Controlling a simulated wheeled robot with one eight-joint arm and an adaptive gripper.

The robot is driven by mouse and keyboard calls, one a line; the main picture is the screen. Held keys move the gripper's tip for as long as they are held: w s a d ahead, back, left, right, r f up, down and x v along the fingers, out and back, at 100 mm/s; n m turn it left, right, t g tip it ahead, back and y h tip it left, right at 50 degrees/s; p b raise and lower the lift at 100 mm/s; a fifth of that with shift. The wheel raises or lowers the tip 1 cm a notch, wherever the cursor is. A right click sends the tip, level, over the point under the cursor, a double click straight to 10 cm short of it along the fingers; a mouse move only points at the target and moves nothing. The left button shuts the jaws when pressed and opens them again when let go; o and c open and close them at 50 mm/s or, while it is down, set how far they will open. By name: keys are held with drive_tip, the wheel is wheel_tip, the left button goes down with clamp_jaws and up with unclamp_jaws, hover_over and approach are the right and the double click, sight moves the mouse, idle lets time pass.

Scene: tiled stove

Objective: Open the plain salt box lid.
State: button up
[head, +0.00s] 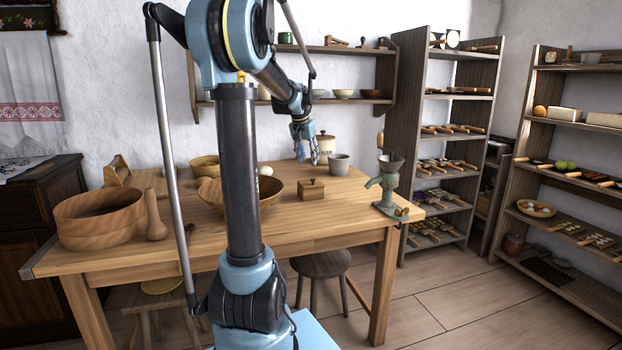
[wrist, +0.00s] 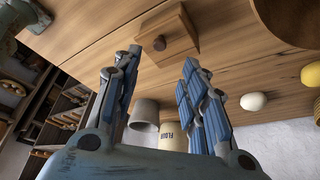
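A small plain wooden box (head: 312,190) with a dark knob on its flat lid stands on the table right of the big bowl; its lid looks shut. It also shows in the wrist view (wrist: 178,30), at the top between my fingertips, with its knob (wrist: 160,43) facing me. My gripper (head: 306,157) hangs above the table, behind and above the box in the head view. In the wrist view my gripper (wrist: 162,62) is open, its blue fingers apart with nothing between them. It appears clear of the box.
A flour canister (head: 325,146) and grey cup (head: 339,165) stand behind the box. A wide wooden bowl (head: 212,195) is left of it, a green grinder (head: 387,188) right. The table front (head: 330,220) is clear.

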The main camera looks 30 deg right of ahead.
sight(313, 179)
drive_tip(key=x, duration=1)
clamp_jaws()
